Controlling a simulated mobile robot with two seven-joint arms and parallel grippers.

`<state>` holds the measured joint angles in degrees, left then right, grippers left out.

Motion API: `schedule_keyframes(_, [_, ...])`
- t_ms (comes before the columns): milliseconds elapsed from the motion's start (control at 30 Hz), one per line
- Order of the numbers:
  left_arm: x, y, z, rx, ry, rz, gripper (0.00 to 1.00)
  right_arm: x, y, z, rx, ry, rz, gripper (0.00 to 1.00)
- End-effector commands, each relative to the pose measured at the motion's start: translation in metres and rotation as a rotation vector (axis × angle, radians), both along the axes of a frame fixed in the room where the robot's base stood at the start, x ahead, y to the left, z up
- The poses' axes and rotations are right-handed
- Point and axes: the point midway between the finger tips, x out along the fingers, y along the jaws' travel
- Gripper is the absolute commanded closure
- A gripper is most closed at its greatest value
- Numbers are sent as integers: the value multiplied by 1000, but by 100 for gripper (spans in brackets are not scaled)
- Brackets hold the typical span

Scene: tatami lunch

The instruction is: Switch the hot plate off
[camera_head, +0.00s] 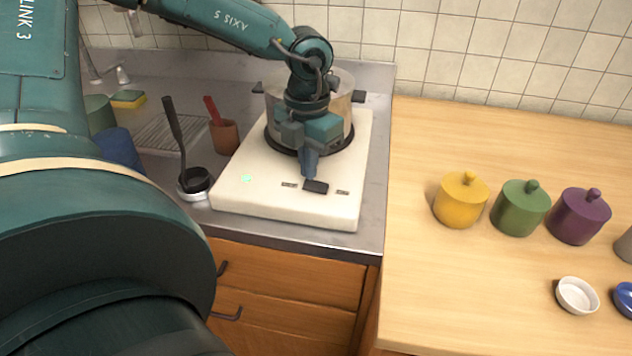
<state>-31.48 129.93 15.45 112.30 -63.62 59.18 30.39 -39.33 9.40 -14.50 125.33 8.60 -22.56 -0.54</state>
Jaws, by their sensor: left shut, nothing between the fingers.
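The hot plate (240,200) is a cream slab on the grey metal counter. A pot (344,105) stands on its dark round burner (345,150). On the front of the slab is a black switch (316,187) between two small dark labels, too small to read. A pale green light (247,178) shows at the slab's left front. My left gripper (309,174) is shut and empty, pointing down just behind the switch; I cannot tell whether its tip touches it. It hides part of the pot and burner. My right gripper is not in view.
A ladle stands in a small holder (194,184) left of the slab, near a brown cup (223,135). Yellow (461,203), green (519,210) and purple (578,218) lidded jars stand on the wooden counter (450,290). A white bowl (577,295) is nearer the front.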

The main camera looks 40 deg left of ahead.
Motion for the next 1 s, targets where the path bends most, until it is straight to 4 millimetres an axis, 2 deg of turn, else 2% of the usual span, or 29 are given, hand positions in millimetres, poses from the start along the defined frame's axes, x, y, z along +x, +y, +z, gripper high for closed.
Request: schedule_keyframes(1000, [0, 0, -6, 0, 0, 0, 100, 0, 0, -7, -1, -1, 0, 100])
